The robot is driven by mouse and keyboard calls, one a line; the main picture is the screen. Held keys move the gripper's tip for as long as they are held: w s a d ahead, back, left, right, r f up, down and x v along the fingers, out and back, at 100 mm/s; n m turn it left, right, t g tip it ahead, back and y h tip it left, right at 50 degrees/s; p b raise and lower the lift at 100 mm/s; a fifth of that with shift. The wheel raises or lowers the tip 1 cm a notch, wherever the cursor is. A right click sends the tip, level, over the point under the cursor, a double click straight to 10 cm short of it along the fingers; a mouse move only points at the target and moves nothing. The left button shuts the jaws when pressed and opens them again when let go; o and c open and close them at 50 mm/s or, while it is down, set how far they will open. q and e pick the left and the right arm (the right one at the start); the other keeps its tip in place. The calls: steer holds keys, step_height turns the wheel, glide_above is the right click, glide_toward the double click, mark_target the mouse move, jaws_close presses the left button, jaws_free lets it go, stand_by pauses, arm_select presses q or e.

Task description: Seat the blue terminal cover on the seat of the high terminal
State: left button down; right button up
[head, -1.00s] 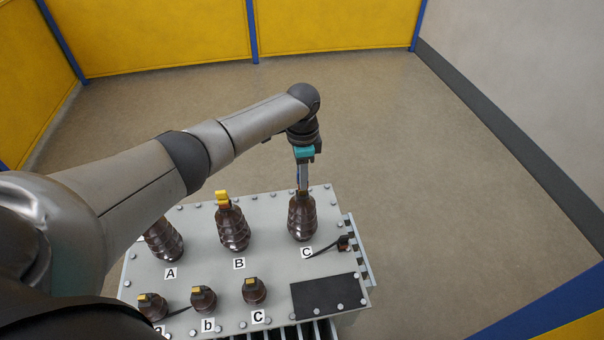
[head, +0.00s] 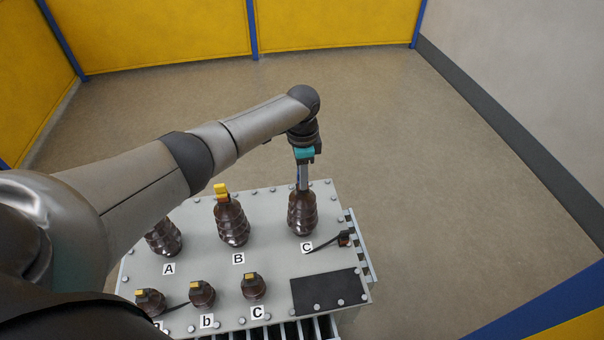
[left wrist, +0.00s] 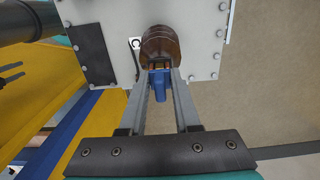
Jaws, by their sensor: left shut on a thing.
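My left gripper (head: 302,186) is shut on the blue terminal cover (left wrist: 160,86), which hangs between its fingertips in the left wrist view. The fingers point down at the top of the brown ribbed high terminal marked C (head: 302,213). In the left wrist view, the cover overlaps the near edge of that terminal (left wrist: 160,45); I cannot tell whether it touches the seat. In the head view the fingers mostly hide the cover and the terminal's top. My right gripper is not in view.
High terminal B (head: 232,222) carries a yellow cover (head: 221,191). High terminal A (head: 164,240) is partly behind my left arm. Three low brown terminals with yellow tops, such as the one marked c (head: 253,286), stand along the near side of the grey lid (head: 275,250).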

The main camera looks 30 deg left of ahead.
arm_select(q)
steer(key=shift+f, duration=0.3)
steer(key=c, duration=0.5)
jaws_free()
steer(key=shift+r, duration=0.1)
steer(key=shift+c, duration=0.2)
step_height(320, 180, up, 15)
steer(key=shift+r, duration=0.15)
